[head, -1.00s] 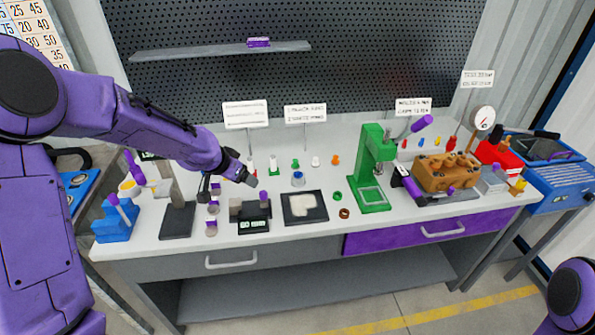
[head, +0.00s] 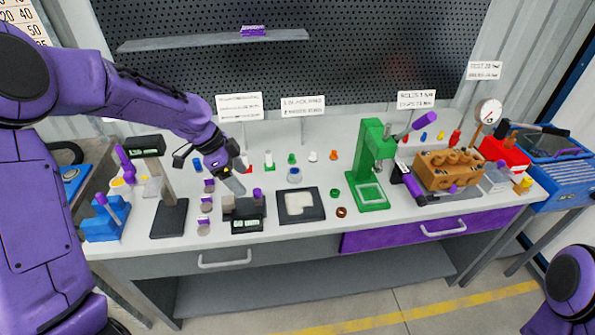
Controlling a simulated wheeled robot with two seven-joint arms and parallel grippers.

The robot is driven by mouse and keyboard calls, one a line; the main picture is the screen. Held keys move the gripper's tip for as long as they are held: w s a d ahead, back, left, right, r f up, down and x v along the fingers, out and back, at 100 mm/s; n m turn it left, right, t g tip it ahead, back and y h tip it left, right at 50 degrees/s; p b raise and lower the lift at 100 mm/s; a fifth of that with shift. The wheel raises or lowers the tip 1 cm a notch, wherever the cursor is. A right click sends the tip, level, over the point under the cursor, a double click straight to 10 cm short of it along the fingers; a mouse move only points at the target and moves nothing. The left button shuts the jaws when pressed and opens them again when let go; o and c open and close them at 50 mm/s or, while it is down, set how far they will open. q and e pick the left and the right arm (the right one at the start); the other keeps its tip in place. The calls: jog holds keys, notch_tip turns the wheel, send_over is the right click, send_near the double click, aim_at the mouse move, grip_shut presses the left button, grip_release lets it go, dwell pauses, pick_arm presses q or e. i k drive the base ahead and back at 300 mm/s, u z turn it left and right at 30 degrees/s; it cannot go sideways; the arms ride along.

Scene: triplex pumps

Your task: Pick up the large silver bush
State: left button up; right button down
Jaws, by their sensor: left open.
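My left gripper (head: 222,176) is open and empty. It hangs over the left half of the bench, with a grey fingertip just above the small black scale. I cannot tell for certain which of these is the large silver bush. My right gripper is out of view; only part of my right arm shows at the lower right.
The black scale (head: 243,225) and a black tray with a pale block (head: 300,216) stand at the bench front. A dark upright stand (head: 168,218) is at left. The green press (head: 373,195) and brown pump block (head: 447,171) stand at right. Small coloured parts line the back.

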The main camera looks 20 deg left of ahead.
aim_at(291, 178)
jog(key=i, duration=0.85)
